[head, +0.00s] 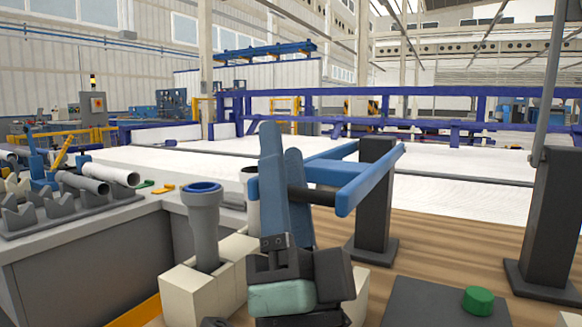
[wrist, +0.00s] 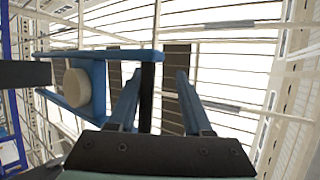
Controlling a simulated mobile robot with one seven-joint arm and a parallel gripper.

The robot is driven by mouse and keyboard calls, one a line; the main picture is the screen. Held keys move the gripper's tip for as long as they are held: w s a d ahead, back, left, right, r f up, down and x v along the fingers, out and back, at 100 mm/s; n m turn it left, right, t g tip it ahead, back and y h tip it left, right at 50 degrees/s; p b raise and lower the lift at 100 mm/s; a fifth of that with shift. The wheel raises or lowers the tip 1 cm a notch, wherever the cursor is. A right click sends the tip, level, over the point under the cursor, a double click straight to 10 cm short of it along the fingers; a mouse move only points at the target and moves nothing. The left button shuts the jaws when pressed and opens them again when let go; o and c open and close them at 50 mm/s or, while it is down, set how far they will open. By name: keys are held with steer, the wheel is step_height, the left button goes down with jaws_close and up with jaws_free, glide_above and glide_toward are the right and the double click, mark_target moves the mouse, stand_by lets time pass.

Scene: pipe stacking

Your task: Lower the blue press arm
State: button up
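The blue press arm (head: 370,178) is a blue frame raised beside a dark post (head: 375,195), with a black crossbar (head: 312,196) on its near side. In the wrist view the blue frame (wrist: 110,54) carries a pale round disc (wrist: 77,88). My gripper (head: 281,140) points upward at the crossbar, its two blue fingers apart. In the wrist view the crossbar (wrist: 147,95) shows between the fingers (wrist: 157,72), closer to the left one, with a clear gap to the right one. The fingers hide part of the bar in the head view.
A grey pipe with a blue collar (head: 203,215) stands in cream blocks (head: 195,290) left of my gripper. Pipes lie on a grey rack (head: 75,210) at far left. A green button (head: 478,300) and another dark post (head: 553,220) are at right.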

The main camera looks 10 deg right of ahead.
steer(key=shift+w+d+f, duration=0.1)
steer(key=shift+d, duration=0.05)
steer(key=shift+f, duration=0.2)
steer(key=b+v, duration=0.7)
steer(key=v, duration=0.5)
steer(key=shift+s, duration=0.4)
steer(key=shift+f, duration=0.1)
steer(key=a+r+n+p, duration=0.1)
steer(key=r+n+p, duration=0.4)
steer(key=r+p, duration=2)
steer(key=w+a+r+n+h+p, duration=0.1)
steer(key=r+n+p, duration=0.5)
steer(key=r+p, duration=1.8)
step_height(320, 180, up, 10)
steer(key=shift+a+r+g+p, duration=0.2)
steer(key=shift+a+g+p, duration=0.2)
steer(key=shift+a, duration=0.35)
